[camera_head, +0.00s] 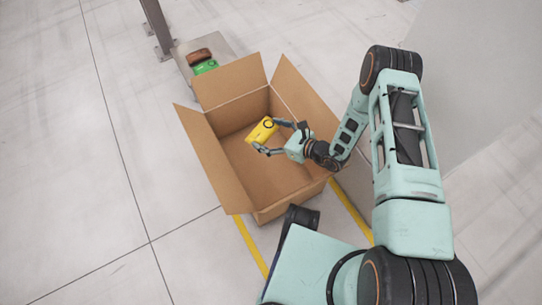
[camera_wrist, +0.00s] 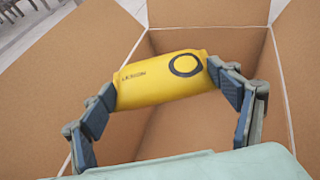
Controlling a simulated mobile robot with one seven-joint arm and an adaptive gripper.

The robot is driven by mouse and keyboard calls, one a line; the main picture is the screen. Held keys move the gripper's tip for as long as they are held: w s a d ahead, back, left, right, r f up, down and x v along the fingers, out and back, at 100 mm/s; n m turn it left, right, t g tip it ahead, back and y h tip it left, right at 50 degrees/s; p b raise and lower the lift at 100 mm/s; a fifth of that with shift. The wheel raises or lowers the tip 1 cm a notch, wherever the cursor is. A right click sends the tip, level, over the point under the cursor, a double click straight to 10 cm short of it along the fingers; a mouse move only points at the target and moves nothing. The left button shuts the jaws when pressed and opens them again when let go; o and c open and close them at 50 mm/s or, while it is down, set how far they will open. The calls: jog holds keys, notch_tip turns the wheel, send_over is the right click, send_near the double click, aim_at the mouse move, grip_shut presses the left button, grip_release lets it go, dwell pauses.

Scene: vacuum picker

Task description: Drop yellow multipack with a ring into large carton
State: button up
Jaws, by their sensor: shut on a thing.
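The yellow multipack (camera_head: 262,130) has a dark ring printed on it. It also shows in the wrist view (camera_wrist: 150,82), with the ring near its right end. My gripper (camera_head: 275,137) is shut on it, one finger at each end; the fingers also show in the wrist view (camera_wrist: 163,88). The large carton (camera_head: 213,160) is open, with its flaps spread outward. In both views the multipack appears over the carton's opening, and the wrist view shows carton walls around it. The visible part of the carton's floor looks bare.
Behind the carton is a grey surface (camera_head: 180,58) with a green item (camera_head: 205,67) and a brown item (camera_head: 199,55). A dark post (camera_head: 158,25) stands at the back. Yellow lines (camera_head: 250,245) mark the floor near the carton. The floor at left is clear.

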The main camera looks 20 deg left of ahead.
notch_tip(320, 180, down, 2)
jog(key=shift+f+b, duration=0.2)
jog(key=shift+b, duration=0.35)
jog(key=o, duration=1.3)
jog(key=v, duration=0.7)
jog(key=shift+d, duration=0.2)
jog(key=shift+r, duration=0.2)
